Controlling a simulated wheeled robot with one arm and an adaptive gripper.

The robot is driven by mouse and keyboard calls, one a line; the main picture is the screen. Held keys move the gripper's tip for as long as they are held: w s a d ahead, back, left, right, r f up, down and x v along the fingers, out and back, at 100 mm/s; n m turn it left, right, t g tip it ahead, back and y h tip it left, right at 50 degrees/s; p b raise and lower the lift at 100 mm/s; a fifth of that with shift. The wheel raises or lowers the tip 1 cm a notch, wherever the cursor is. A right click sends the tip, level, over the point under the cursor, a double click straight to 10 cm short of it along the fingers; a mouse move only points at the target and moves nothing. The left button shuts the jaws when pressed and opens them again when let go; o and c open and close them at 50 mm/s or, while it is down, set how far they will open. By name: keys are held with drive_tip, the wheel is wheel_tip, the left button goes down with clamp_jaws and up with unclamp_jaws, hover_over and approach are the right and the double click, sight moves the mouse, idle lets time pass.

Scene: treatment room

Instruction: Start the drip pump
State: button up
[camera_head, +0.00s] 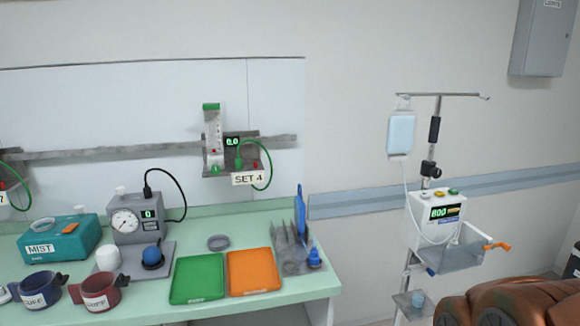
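The drip pump (420,225) is a white box on a pole stand at the right. Its lit green display (445,212) seems to read 800. A grey tray (462,256) with an orange lever (497,246) is fixed below the pump. My gripper is not in view.
A pale green counter (215,311) fills the left, holding a teal MIST box (68,246), a grey gauge unit (133,233), and green (198,290) and orange trays (250,286). A brown padded seat (515,302) stands at lower right. A wall cabinet (541,38) hangs above.

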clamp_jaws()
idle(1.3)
